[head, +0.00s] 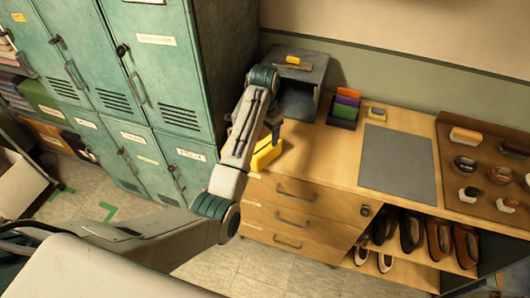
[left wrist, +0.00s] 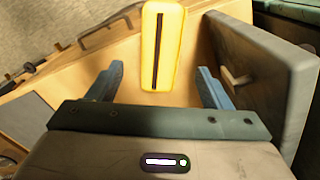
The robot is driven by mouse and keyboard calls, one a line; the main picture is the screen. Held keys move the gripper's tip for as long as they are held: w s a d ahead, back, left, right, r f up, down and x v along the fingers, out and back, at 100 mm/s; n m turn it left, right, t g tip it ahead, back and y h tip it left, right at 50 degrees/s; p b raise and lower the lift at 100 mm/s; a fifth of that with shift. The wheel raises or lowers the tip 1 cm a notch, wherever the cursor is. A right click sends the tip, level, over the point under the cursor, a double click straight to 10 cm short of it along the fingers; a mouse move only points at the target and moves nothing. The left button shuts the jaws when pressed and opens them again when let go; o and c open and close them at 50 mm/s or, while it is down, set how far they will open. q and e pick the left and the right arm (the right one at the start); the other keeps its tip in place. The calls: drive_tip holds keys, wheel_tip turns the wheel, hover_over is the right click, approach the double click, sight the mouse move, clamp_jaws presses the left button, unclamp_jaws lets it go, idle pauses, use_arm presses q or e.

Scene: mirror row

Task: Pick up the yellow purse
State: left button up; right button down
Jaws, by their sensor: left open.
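The yellow purse (head: 266,155) stands on the wooden counter near its left front end, partly hidden by my left arm in the head view. In the left wrist view the purse (left wrist: 170,48) shows as a yellow block with a dark slit along its upper side. My left gripper (left wrist: 158,86) is open, its two blue-grey fingers spread apart. The purse lies ahead of the fingers and roughly in line with the gap between them, with nothing held. In the head view my left gripper is mostly hidden behind the wrist, just above the purse. My right gripper is not in view.
A grey open-fronted box (head: 302,72) stands behind the purse, close to my left gripper. Green lockers (head: 170,75) rise on the left. A dark holder with coloured cards (head: 345,103) and a grey mat (head: 398,160) lie to the right. Shoes (head: 411,230) sit on shelves below.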

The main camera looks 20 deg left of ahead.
sight(264, 145)
use_arm(q)
wheel_tip(264, 145, down, 5)
drive_tip(key=shift+f+p, duration=0.1)
drive_tip(key=shift+p, duration=0.7)
drive_tip(key=shift+f+p, duration=0.2)
drive_tip(key=shift+p, duration=0.1)
wheel_tip(264, 145, down, 4)
drive_tip(key=shift+d+r+p, duration=0.1)
drive_tip(key=shift+r+p, duration=0.15)
drive_tip(key=shift+p, duration=0.75)
drive_tip(key=shift+f, duration=0.65)
drive_tip(key=c, duration=0.9)
drive_tip(key=shift+c, duration=1.2)
drive_tip(key=shift+w+r, duration=0.1)
